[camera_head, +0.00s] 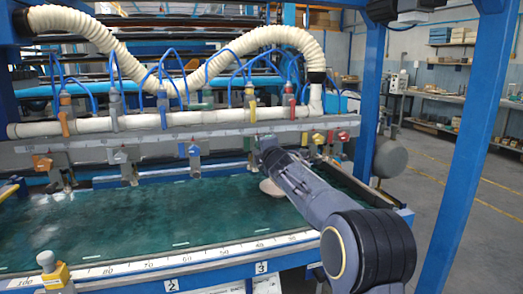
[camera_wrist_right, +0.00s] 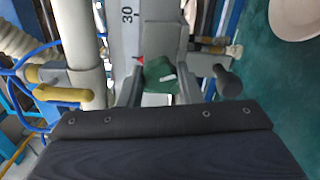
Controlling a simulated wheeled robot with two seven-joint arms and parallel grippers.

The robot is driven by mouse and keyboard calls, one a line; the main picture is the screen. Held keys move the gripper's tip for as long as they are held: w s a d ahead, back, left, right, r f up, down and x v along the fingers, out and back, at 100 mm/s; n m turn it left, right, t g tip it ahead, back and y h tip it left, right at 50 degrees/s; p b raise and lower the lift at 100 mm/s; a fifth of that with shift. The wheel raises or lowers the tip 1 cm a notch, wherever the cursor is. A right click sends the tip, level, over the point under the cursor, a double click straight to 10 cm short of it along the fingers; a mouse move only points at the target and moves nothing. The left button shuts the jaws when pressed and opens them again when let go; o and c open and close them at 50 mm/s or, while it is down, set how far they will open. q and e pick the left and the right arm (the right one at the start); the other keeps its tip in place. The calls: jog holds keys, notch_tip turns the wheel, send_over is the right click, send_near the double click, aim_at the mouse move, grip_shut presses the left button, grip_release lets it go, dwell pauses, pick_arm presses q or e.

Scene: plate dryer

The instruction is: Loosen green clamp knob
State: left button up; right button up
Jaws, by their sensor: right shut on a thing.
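The green clamp knob (camera_wrist_right: 159,84) sits between the two fingers of my right gripper in the right wrist view, with a white mark on its face. My right gripper (camera_wrist_right: 158,92) is shut on it, one finger on each side. In the head view my right arm reaches in from the lower right, and its gripper (camera_head: 262,146) is at the clamp rail (camera_head: 225,137). The arm largely hides the green knob there. My left gripper is not in view.
Other clamps along the rail have orange (camera_head: 41,163), blue (camera_head: 193,150) and yellow (camera_head: 318,138) knobs. A yellow valve handle (camera_wrist_right: 62,95) and blue hoses are left of my gripper in the wrist view. The green bed (camera_head: 130,220) lies below; a blue post (camera_head: 470,150) stands right.

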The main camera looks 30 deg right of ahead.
jog(key=shift+n, duration=0.7)
jog(key=o, duration=1)
jog(key=shift+c, duration=0.2)
jog(key=b+v, duration=0.5)
jog(key=v, duration=0.2)
jog(key=shift+s, duration=0.4)
jog(key=shift+f, duration=0.1)
